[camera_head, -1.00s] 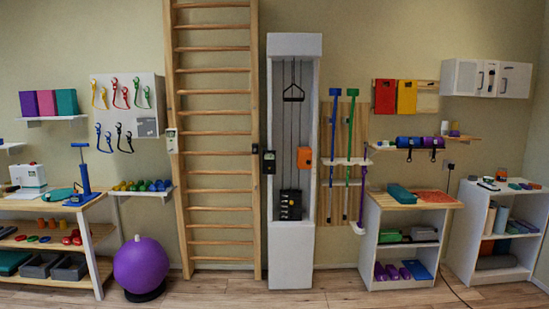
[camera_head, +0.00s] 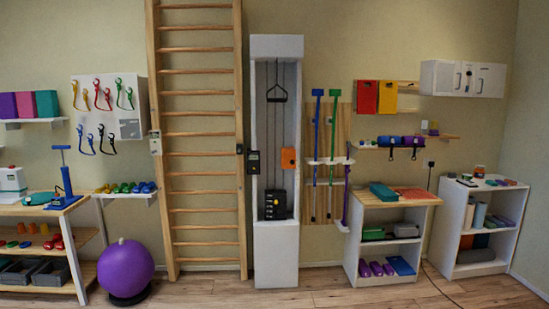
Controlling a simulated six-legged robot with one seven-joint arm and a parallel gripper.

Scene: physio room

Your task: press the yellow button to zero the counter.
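No yellow button can be made out clearly in this view. Small devices that could be a counter hang on the wall fittings: a pale box (camera_head: 155,143) on the left post of the wooden wall bars, a dark one (camera_head: 239,149) on their right post, and a dark box with a small display (camera_head: 253,162) on the left side of the white pulley tower (camera_head: 276,255). An orange box (camera_head: 289,158) is on the tower's right side. Their buttons are too small to tell. My gripper is not in view.
The wooden floor (camera_head: 330,299) in front of the tower is clear. A purple ball (camera_head: 126,268) stands left of the wall bars (camera_head: 205,154). A workbench (camera_head: 35,209) is at far left. Two low shelf units (camera_head: 352,240) (camera_head: 447,235) stand at right. Poles hang on a rack (camera_head: 325,130).

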